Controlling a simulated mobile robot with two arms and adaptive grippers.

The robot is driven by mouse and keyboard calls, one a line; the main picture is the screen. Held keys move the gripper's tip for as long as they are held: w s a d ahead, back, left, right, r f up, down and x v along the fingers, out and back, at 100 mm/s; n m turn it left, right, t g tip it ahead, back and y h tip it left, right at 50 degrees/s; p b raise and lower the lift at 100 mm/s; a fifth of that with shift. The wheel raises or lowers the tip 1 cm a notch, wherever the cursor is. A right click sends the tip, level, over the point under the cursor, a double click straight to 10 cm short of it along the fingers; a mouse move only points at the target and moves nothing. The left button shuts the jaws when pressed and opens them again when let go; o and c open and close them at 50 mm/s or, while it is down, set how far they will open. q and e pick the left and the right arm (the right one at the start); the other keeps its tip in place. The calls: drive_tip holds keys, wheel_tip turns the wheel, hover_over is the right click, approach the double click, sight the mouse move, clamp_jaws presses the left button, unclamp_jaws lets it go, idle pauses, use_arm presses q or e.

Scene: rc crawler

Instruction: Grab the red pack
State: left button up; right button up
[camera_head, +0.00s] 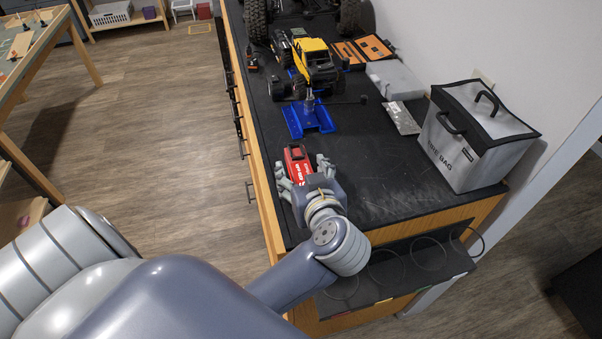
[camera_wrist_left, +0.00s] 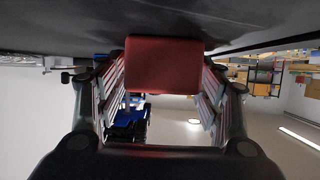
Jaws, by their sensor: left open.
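The red pack (camera_head: 297,160), with white lettering, lies on the black bench top near its left edge. My left gripper (camera_head: 304,172) is open at the pack's near end, with one finger on each side of it. In the left wrist view, which looks upside down, the red pack (camera_wrist_left: 163,65) is between the two spread fingers of my left gripper (camera_wrist_left: 160,88). Whether the fingers touch it is unclear. The gripper hides the pack's near end in the head view. My right gripper is not in view.
A blue stand (camera_head: 308,119) is just beyond the pack, with a yellow crawler (camera_head: 318,60) behind it. A grey fire bag (camera_head: 468,150) stands at the right. The bench top (camera_head: 375,165) between pack and bag is clear. Drawers line the bench's left side.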

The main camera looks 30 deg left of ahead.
use_arm(q)
drive_tip(key=c, duration=1.4)
drive_tip(key=shift+o, duration=0.2)
drive_tip(key=shift+r, duration=0.2)
